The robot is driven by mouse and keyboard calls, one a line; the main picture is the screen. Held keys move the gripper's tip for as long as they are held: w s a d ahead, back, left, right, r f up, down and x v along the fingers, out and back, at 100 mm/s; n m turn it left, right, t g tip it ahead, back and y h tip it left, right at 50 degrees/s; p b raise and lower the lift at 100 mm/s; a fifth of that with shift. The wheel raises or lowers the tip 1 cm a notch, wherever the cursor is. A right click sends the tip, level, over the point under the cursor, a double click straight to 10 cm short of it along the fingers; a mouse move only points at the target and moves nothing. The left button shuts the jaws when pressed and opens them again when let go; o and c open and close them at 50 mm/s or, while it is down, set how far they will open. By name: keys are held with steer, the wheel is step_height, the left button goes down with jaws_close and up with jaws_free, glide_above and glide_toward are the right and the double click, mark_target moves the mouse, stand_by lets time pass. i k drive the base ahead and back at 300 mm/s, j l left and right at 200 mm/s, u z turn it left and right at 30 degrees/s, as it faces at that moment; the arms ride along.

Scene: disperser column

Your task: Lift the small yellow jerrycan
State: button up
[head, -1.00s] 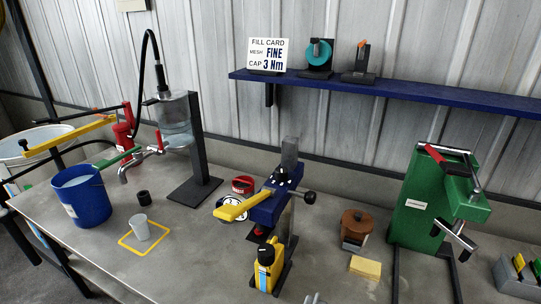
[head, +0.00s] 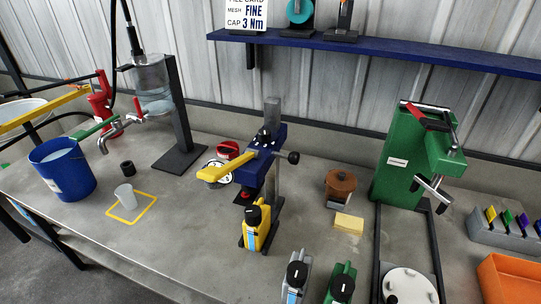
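The small yellow jerrycan (head: 264,232) stands upright on the grey bench in the head view, near the middle. It has a black cap and a blue and white label on its side. It is right in front of the blue press (head: 264,176) with the yellow handle, close to its dark base; I cannot tell if they touch. A grey jerrycan (head: 294,284) and a green jerrycan (head: 341,286) stand nearer to me, to the right, cut by the bottom edge. My gripper does not show.
A blue bucket (head: 63,170) and a grey cup (head: 126,196) stand at the left. A brown pot (head: 340,188), a yellow sponge (head: 349,223) and a green machine (head: 408,165) are to the right. An orange bin (head: 512,279) is at the right edge. Bench left of the yellow jerrycan is clear.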

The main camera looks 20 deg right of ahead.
mark_target(255, 238)
steer(key=z, duration=0.3)
steer(key=j+z, duration=0.35)
steer(key=j, duration=0.15)
steer(key=j+z, duration=0.35)
steer(key=j, duration=0.6)
steer(key=k+j+z, duration=0.1)
steer(key=j, duration=0.35)
steer(key=k+j, duration=0.1)
steer(key=j, duration=0.35)
steer(key=k+j, duration=0.1)
steer(key=j, duration=0.35)
steer(key=j+z, duration=0.1)
steer(key=j, duration=0.35)
steer(key=k, duration=0.05)
